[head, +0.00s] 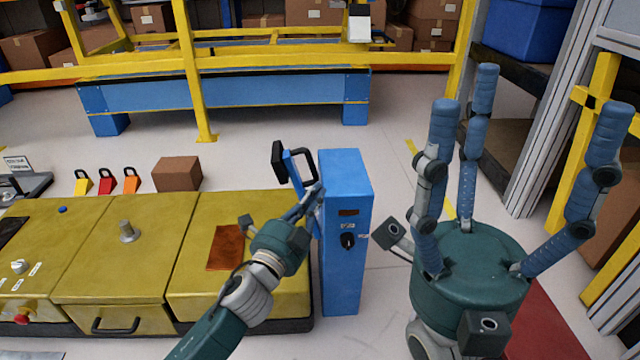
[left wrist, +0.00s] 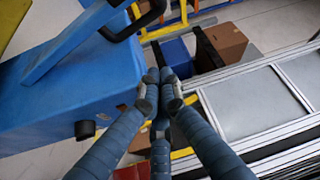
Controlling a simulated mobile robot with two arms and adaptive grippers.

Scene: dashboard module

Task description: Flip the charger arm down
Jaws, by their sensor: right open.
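The blue charger post (head: 343,230) stands upright right of the yellow machine, with a black knob on its front. Its charger arm (head: 292,166), a blue bar with a black handle, is raised and tilted up at the post's left side. My left gripper (head: 314,192) is shut, its fingers close to the post's left side and just below the arm. In the left wrist view the fingertips (left wrist: 160,77) meet with nothing seen between them; the blue bar (left wrist: 72,42) is above left, apart from them. My right gripper (head: 515,100) is open and empty, fingers up, right of the post.
The yellow machine (head: 110,245) fills the lower left. A brown box (head: 177,174) and several coloured tags lie behind it. A blue conveyor with a yellow frame (head: 225,100) stands at the back. Open floor lies behind the post.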

